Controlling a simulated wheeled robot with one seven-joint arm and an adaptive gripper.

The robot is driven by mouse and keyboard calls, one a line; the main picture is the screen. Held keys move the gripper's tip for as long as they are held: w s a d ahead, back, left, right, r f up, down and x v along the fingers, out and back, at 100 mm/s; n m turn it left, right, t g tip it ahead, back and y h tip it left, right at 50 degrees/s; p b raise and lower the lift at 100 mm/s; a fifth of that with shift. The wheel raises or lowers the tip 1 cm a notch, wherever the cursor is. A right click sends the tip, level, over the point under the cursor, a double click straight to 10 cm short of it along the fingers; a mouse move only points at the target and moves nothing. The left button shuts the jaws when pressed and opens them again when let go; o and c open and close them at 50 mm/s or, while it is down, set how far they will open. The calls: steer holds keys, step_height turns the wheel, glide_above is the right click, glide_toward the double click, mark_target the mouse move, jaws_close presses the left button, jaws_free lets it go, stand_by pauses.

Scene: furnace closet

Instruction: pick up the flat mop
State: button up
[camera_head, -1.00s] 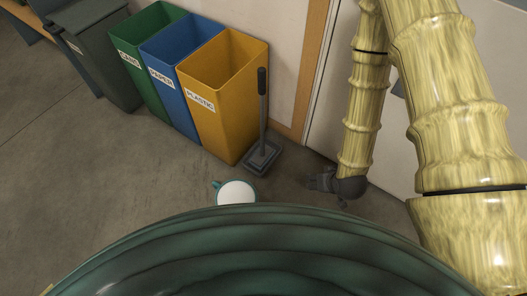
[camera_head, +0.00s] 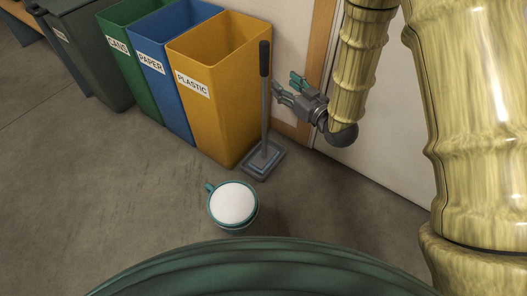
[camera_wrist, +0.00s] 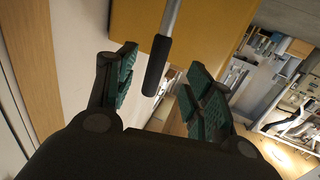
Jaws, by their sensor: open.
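The flat mop (camera_head: 265,115) stands upright in front of the yellow bin, its flat grey head on the floor and its dark grip at the top. In the wrist view the mop's dark grip (camera_wrist: 157,66) shows between and beyond my fingers, with the grey pole running up out of frame. My gripper (camera_head: 287,88) is open and empty, just to the right of the mop's pole in the head view. The wrist view shows my gripper (camera_wrist: 160,85) with its green finger pads spread apart. No contact with the mop is visible.
A yellow plastic bin (camera_head: 222,110), a blue paper bin (camera_head: 172,80) and a green bin (camera_head: 133,65) stand along the wall. A dark grey bin (camera_head: 95,60) is at far left. A white-topped teal container (camera_head: 233,205) stands on the floor before the mop. Open floor lies left.

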mark_target(267, 66)
steer(key=shift+y, duration=0.4)
steer(key=x, duration=0.2)
steer(key=b+x, duration=0.1)
steer(key=x, duration=0.1)
steer(key=r+b+x, duration=0.1)
steer(key=x, duration=0.1)
steer(key=shift+a, duration=0.1)
steer(key=b+x, duration=0.2)
steer(key=x, duration=0.2)
steer(key=shift+w+d+r+b, duration=0.1)
steer(key=shift+w+d+b, duration=0.1)
steer(key=shift+b, duration=0.15)
steer(key=shift+w+a+r, duration=0.15)
steer(key=shift+w+a, duration=0.25)
steer(key=shift+w, duration=0.15)
jaws_close()
